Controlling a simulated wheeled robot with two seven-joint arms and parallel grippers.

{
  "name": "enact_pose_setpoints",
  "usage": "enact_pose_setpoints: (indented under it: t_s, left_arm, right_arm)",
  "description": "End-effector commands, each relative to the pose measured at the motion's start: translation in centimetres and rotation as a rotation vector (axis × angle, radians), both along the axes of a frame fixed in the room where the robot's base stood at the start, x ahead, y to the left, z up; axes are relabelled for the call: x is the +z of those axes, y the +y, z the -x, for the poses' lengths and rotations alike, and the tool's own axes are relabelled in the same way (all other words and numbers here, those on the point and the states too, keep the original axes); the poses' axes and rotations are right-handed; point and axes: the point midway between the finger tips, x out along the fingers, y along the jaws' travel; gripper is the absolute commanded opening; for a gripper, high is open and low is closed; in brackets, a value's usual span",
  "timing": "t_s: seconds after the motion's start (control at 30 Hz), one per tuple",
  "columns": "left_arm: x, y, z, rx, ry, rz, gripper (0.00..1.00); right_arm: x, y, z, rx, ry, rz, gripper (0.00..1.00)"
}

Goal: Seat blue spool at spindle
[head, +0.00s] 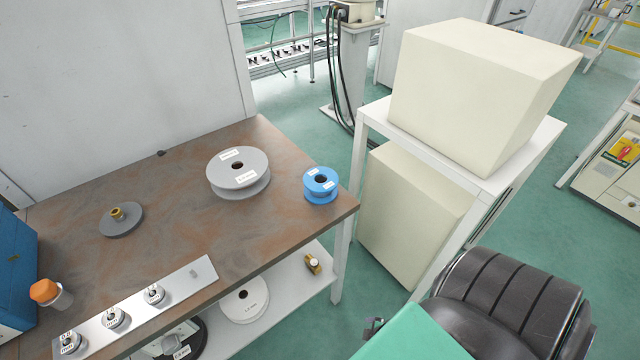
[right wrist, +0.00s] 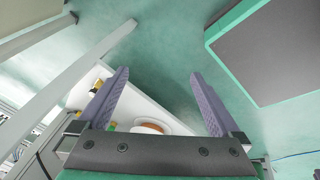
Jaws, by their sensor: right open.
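The blue spool (head: 322,194) lies flat near the right corner of the brown table, its hole facing up. The spindle (head: 118,214) stands toward the table's left side: a grey round plate with a small brass hub upright at its centre, with no spool on it. My right gripper (right wrist: 158,76) is open in the right wrist view, with nothing between its two fingers. It points down past the lower shelf and green floor, away from the blue spool. My left gripper is not in view.
A larger grey spool (head: 239,181) lies left of the blue one. A metal strip (head: 190,283) with several small labelled parts and an orange-capped bottle (head: 46,291) are at the table's front. A white lower shelf (head: 284,290) holds a white spool. Cream boxes (head: 470,95) stand right.

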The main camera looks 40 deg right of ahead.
Motion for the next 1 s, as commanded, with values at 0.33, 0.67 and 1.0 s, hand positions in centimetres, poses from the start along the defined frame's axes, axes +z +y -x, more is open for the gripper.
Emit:
enact_pose_setpoints:
  t_s: [0.33, 0.67, 1.0]
  left_arm:
    - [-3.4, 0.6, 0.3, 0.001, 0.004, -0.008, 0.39]
    - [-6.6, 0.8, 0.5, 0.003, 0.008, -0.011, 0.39]
    - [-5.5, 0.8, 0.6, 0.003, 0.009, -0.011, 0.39]
  right_arm:
    - [10.8, -8.2, -11.8, 0.732, -0.354, 0.587, 1.00]
    - [34.5, -9.7, -20.0, 1.569, -0.403, 1.828, 1.00]
    - [36.3, -9.2, -26.1, 1.617, -0.380, 1.951, 1.00]
